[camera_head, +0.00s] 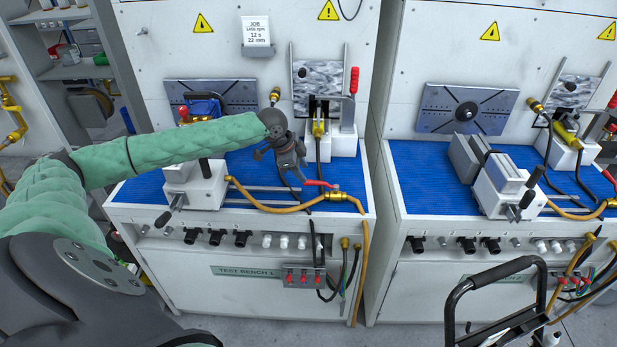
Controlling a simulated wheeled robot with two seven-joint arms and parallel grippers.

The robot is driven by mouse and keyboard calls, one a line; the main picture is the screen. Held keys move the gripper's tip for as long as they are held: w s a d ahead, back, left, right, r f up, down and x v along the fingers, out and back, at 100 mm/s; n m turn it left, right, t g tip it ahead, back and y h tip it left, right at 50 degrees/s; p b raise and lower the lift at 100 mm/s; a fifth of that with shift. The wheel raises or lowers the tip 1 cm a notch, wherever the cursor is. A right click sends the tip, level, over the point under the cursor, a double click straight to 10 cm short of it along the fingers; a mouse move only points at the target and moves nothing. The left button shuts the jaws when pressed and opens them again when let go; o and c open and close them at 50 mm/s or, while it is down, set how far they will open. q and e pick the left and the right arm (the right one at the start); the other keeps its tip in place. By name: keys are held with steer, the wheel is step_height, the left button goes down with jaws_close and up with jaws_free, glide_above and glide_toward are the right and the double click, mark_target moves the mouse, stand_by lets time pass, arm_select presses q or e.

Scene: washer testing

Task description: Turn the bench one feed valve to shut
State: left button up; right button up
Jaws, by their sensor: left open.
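The bench one feed valve is a brass valve (337,196) on the front right edge of the blue bench top, with a yellow hose at both ends. Its red lever (320,183) points left, lying roughly along the line of the valve body. My left gripper (294,172) reaches in from the left, above the blue top. Its fingers are open and empty, pointing down, just up and left of the red lever. They look apart from the lever, but the depth gap is hard to judge. My right gripper is out of view.
A white vise block (202,183) stands left of my gripper. A clamp with a red upright handle (353,80) stands behind the valve. The front panel (238,272) reads TEST BENCH 1. A second bench (430,190) stands right. A black handle (500,272) rises at lower right.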

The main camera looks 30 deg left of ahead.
mark_target(309, 180)
arm_select(q)
steer(key=shift+p+x, duration=0.8)
steer(key=shift+x, duration=1.85)
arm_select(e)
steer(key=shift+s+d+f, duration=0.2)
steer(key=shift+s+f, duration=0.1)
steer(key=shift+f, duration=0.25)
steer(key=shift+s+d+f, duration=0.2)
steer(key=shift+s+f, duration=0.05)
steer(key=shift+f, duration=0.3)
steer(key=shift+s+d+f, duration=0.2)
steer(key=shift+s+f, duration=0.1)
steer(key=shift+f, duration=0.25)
arm_select(q)
jaws_close()
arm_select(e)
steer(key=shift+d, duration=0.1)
